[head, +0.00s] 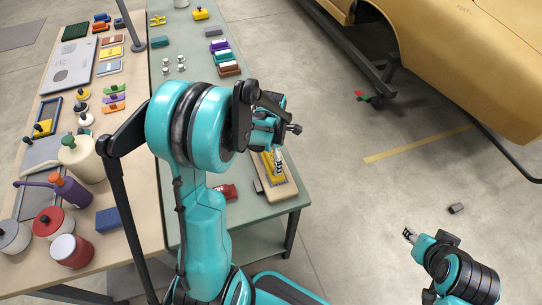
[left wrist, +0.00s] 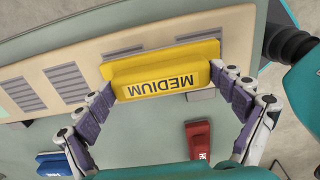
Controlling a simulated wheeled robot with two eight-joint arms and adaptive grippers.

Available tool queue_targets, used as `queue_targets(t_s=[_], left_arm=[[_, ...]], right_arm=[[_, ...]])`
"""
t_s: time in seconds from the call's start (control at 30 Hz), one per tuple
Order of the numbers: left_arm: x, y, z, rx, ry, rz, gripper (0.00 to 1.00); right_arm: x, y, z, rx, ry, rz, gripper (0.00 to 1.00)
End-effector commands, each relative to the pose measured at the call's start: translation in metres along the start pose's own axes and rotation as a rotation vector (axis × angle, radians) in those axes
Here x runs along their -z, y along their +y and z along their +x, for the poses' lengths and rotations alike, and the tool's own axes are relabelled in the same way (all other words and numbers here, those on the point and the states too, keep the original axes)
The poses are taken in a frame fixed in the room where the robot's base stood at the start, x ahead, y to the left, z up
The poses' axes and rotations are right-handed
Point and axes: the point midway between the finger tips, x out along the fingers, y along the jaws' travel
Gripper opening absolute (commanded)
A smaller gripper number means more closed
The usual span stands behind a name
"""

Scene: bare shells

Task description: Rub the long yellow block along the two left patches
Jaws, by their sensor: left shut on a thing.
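The long yellow block (left wrist: 165,72), lettered MEDIUM, is between the fingers of my left gripper (left wrist: 162,90), which is shut on it. In the head view the yellow block (head: 268,167) is partly hidden by my left gripper (head: 277,157). The block is over a pale board (left wrist: 85,52), along its middle; I cannot tell whether it touches. Grey striped patches show on the board: two clear of the block, one (left wrist: 68,82) and another (left wrist: 21,93), with others partly covered by the block. My right gripper (head: 409,234) is low at the right, away from the table; its jaws are too small to read.
A red block (left wrist: 199,140) and a blue block (left wrist: 54,164) lie beside the board. The green table (head: 262,220) has a free front edge. Several coloured blocks (head: 226,60) stand farther back.

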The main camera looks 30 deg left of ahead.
Motion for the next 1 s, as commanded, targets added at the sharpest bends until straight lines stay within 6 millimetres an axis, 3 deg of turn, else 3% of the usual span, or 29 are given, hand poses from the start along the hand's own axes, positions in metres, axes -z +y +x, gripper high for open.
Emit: queue_targets(t_s=[0.47, 1.0], left_arm=[[0.0, -0.021, 0.0, 0.003, 0.0, 0.0, 0.71], [0.0, 0.0, 0.001, 0.001, 0.0, -0.001, 0.71]], right_arm=[[-0.001, 0.0, 0.002, 0.0, 0.0, 0.0, 0.4], [-0.003, 0.0, 0.004, 0.0, 0.0, 0.0, 0.4]])
